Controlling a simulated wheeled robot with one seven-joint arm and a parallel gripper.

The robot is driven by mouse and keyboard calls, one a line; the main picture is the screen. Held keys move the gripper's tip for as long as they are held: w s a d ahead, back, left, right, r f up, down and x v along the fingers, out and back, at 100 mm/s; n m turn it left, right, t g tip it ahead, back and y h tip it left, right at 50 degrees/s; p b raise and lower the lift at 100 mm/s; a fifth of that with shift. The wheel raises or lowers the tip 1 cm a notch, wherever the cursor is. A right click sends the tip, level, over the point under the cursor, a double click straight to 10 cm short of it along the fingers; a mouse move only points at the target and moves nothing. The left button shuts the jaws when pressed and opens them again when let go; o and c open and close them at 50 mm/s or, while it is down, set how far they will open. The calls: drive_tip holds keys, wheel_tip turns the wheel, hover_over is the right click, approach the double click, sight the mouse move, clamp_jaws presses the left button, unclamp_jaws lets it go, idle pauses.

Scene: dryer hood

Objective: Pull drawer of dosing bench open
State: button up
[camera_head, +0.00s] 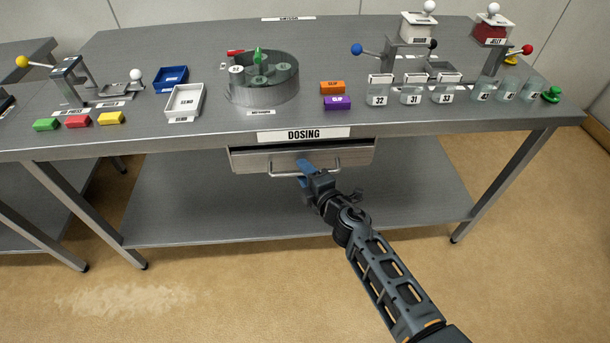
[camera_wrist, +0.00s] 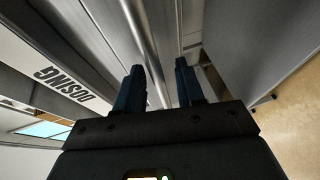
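The dosing bench (camera_head: 205,137) is a grey metal table with a DOSING label (camera_head: 304,134) on its front edge. Its drawer (camera_head: 250,160) is a pale metal box front just under that edge, with a horizontal bar handle (camera_head: 330,174). My gripper (camera_head: 305,169) reaches up from the lower right to the middle of the handle. In the wrist view, the two dark blue fingers of my gripper (camera_wrist: 158,85) stand apart. The handle bar (camera_wrist: 150,50) runs through the gap between them, closer to the left finger. Contact with the bar cannot be made out.
On the benchtop are a round grey drum (camera_head: 262,92), a white tray (camera_head: 184,101), a blue tray (camera_head: 170,77), coloured blocks, several jars (camera_head: 377,92) and lever stands. A lower shelf (camera_head: 200,205) lies beneath the drawer. The floor (camera_head: 230,295) in front is clear.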

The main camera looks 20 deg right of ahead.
drive_tip(key=shift+w, duration=0.1)
drive_tip(key=shift+c, duration=0.5)
clamp_jaws()
